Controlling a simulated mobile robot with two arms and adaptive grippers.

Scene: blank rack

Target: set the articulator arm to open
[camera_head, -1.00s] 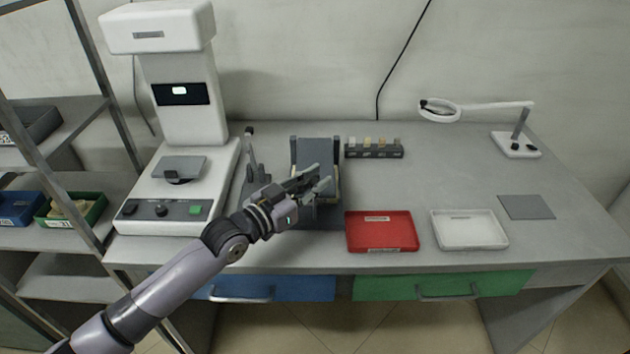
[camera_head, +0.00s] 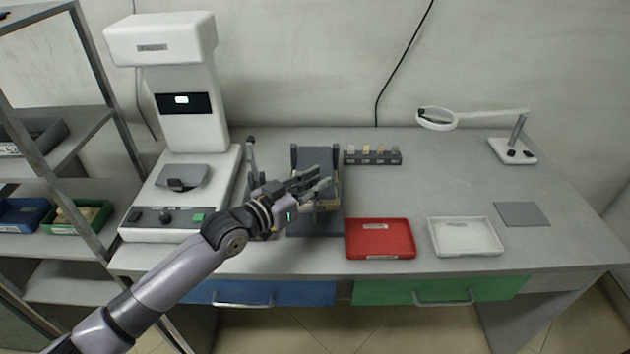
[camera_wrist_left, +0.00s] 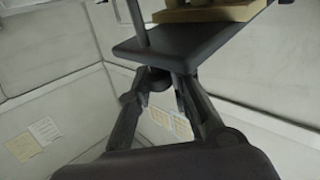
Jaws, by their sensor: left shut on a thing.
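The articulator (camera_head: 315,222) is a dark grey device on the bench, left of the red tray. Its upper arm (camera_head: 315,158) stands raised behind my left gripper (camera_head: 322,184). My left gripper reaches across the front of the articulator and is shut on the articulator arm; the fingers hide part of it. In the left wrist view the dark plate of the arm (camera_wrist_left: 180,45) lies at the fingertips (camera_wrist_left: 160,80), with a tan piece (camera_wrist_left: 210,14) on it. The exact contact is hard to see. My right gripper is not in view.
A white machine (camera_head: 180,130) stands left, with a dark upright tool (camera_head: 251,160) beside it. A red tray (camera_head: 378,254) and a white tray (camera_head: 466,251) lie at the front. A sample rack (camera_head: 372,161) is behind.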

